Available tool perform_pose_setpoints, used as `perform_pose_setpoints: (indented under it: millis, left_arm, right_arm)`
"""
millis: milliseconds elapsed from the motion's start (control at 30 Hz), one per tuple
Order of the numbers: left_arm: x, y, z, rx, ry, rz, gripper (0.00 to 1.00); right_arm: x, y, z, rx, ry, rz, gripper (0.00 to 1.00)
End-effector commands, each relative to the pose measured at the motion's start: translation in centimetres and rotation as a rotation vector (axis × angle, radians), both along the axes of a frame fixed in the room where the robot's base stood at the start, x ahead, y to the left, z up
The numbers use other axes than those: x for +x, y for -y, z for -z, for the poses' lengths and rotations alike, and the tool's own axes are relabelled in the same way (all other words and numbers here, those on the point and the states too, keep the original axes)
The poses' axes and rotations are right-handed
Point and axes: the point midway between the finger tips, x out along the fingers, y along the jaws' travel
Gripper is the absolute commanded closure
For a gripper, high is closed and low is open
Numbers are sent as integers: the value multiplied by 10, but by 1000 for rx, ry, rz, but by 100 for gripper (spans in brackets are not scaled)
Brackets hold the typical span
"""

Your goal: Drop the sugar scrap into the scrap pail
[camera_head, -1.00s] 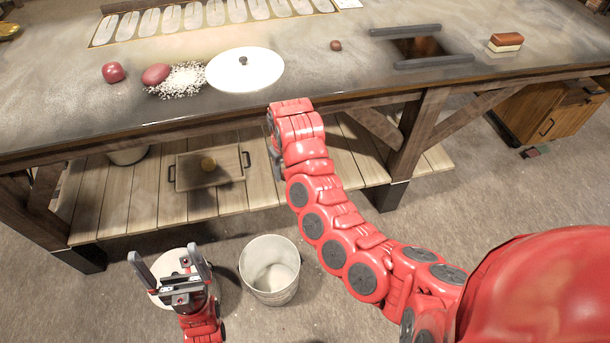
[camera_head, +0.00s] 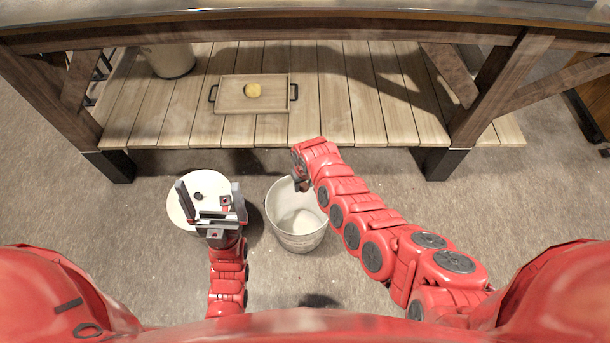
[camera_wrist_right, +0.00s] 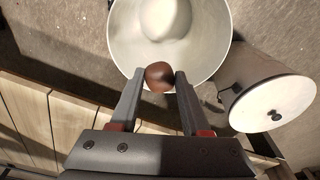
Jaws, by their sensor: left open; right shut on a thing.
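The sugar scrap, a small round reddish-brown lump (camera_wrist_right: 159,75), sits between the fingertips of my right gripper (camera_wrist_right: 154,80) in the right wrist view. That gripper (camera_head: 302,186) is shut on it. The scrap pail, an open white bucket (camera_head: 297,242), stands on the floor under the right gripper. In the wrist view the scrap appears over the near part of the pail's opening (camera_wrist_right: 216,40). A pale mass (camera_wrist_right: 166,18) lies inside the pail. My left gripper (camera_head: 209,190) is open and empty, above a white lid with a dark knob (camera_head: 212,181).
The lidded white container (camera_wrist_right: 238,82) stands right beside the pail. Dark bench legs stand on both sides.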

Motion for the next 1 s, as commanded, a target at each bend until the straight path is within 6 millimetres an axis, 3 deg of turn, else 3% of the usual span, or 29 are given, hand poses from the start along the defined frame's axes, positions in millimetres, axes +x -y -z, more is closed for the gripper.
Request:
perform_pose_setpoints:
  millis: [433, 800, 833, 1000]
  left_arm:
    - [0, 0, 50, 0, 0, 0, 0]
    - [0, 0, 55, 0, 0, 0, 0]
    - [0, 0, 55, 0, 0, 0, 0]
    - [0, 0, 55, 0, 0, 0, 0]
  right_arm:
    - [0, 1, 51, -1, 0, -1, 100]
    - [0, 1, 57, -1, -1, 0, 100]
    - [0, 1, 57, -1, -1, 0, 52]
    - [0, 1, 57, -1, -1, 0, 21]
